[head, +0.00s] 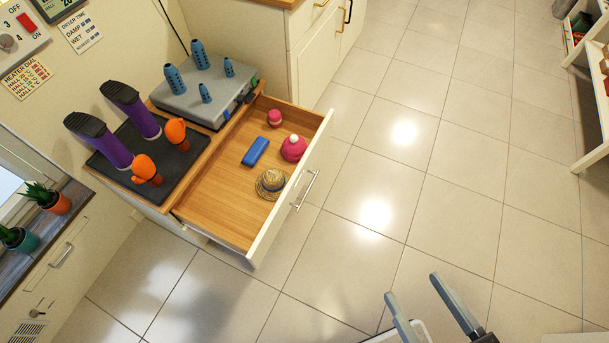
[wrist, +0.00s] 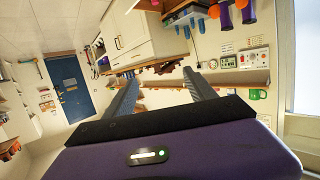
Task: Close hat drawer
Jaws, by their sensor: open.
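The hat drawer (head: 215,205) is pulled far out of its cabinet, with a cream front (head: 272,222) and a bar handle (head: 305,190). Inside lie a straw hat (head: 270,184), a pink hat with a pale bobble (head: 293,148), a small pink item (head: 275,117) and a blue case (head: 255,151). My gripper (head: 420,288) is open and empty at the lower right, over the floor and well apart from the drawer. In the wrist view my gripper (wrist: 160,88) has its fingers spread with nothing between them.
A black tray (head: 150,160) with purple boots and orange gloves, and a grey dryer box (head: 205,97) with blue pegs, stand on the cabinet top. A white cabinet (head: 320,50) adjoins behind. Shelving (head: 590,100) stands at the right. The tiled floor (head: 400,180) between is clear.

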